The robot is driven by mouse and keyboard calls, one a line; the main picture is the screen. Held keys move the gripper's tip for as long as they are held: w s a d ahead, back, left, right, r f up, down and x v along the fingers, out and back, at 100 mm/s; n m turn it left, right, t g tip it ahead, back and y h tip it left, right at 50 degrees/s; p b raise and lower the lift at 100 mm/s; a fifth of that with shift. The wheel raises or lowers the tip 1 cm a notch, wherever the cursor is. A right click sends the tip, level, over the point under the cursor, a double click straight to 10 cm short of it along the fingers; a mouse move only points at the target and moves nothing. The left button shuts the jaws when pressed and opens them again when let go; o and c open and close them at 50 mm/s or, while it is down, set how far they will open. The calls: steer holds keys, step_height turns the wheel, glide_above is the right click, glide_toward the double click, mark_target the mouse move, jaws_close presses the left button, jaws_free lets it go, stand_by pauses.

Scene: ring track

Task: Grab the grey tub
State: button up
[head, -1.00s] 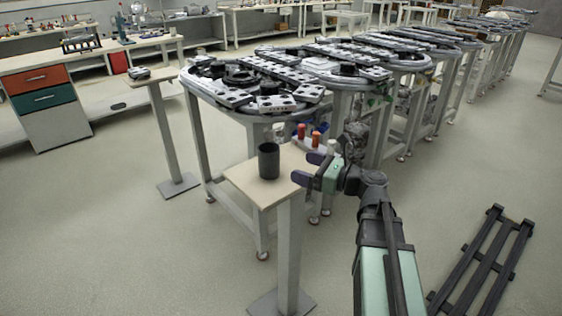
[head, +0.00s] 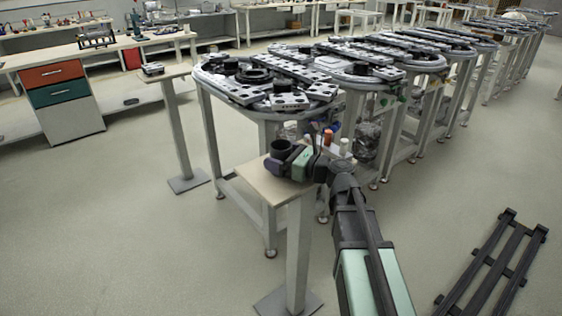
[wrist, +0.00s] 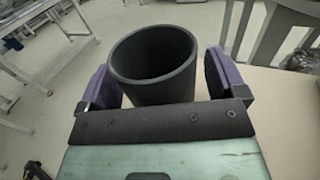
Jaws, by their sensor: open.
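The grey tub (head: 282,146) is a dark, open-topped cylinder standing upright on the small wooden-topped stand (head: 252,182). In the head view its lower part is hidden behind my gripper (head: 283,161). In the wrist view the tub (wrist: 153,62) is seen from above, its rim round and its inside empty as far as shown. My gripper (wrist: 158,72) is open, with one purple-padded finger on each side of the tub. A narrow gap shows at the right finger; contact on the left is unclear.
Orange and white bottles (head: 328,137) stand just behind my gripper. The long ring track (head: 262,85) on metal legs lies behind the stand. A second small stand (head: 165,74) is at the left. A black rack (head: 495,262) lies on the floor at right.

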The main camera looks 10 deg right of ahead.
steer(key=c, duration=1)
step_height(320, 180, up, 20)
steer(key=p, duration=2)
steer(key=shift+r, duration=0.2)
